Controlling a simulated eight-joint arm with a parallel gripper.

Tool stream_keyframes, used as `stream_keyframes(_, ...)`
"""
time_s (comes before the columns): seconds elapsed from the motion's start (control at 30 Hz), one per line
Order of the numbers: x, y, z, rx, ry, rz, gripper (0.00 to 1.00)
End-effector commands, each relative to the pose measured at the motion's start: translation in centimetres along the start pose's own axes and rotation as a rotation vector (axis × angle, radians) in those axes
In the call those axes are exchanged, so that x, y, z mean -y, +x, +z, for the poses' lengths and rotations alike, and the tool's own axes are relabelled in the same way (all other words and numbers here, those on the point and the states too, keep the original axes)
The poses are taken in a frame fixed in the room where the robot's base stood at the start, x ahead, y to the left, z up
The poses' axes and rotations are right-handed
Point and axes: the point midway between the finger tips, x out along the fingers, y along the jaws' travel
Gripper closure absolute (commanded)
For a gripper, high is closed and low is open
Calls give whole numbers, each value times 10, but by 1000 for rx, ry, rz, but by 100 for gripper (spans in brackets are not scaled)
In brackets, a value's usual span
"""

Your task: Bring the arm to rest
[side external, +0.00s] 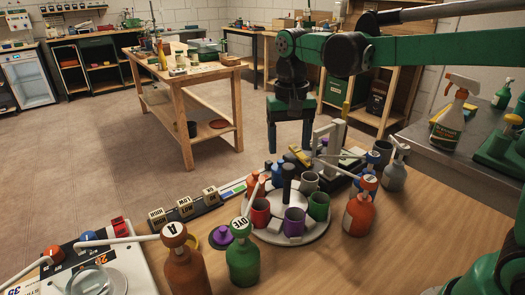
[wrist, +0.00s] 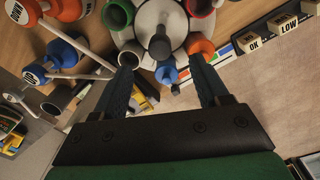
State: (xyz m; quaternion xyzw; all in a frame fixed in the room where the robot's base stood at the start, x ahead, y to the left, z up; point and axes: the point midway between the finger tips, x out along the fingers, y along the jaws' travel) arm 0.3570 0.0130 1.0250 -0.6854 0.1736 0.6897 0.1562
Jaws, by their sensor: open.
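My gripper (side external: 290,148) hangs fingers-down from my green arm in the side external view, behind the round white carousel (side external: 305,238). Its two fingers are apart, with nothing seen between them. In the wrist view my gripper (wrist: 161,76) shows two dark, spread fingers pointing toward the carousel (wrist: 153,17). A small blue-topped item (wrist: 166,76) appears between the fingertips in that picture, but the fingers do not grip it. Whether the fingertips touch anything below is not clear.
The carousel holds red, purple, green and grey cups around a dark post (side external: 287,182). Orange (side external: 360,213), brown (side external: 184,263) and green (side external: 242,262) pump bottles stand close by. A grey upright stand (side external: 330,140) is right of my gripper. Labelled blocks (side external: 185,207) line the table's left edge.

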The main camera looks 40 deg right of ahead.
Motion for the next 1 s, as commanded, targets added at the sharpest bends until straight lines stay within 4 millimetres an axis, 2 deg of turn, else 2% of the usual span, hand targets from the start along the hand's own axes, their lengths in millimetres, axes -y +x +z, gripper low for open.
stream_keyframes(0.17, -6, -4, 8, -43, -36, -26, 32)
stream_keyframes(0.37, -26, -8, 36, -224, -179, -106, 32)
stream_keyframes(0.63, -50, 10, 73, -503, -376, -165, 32)
stream_keyframes(0.8, -55, 20, 82, -597, -436, -170, 32)
stream_keyframes(1.0, -56, 22, 83, -618, -450, -170, 32)
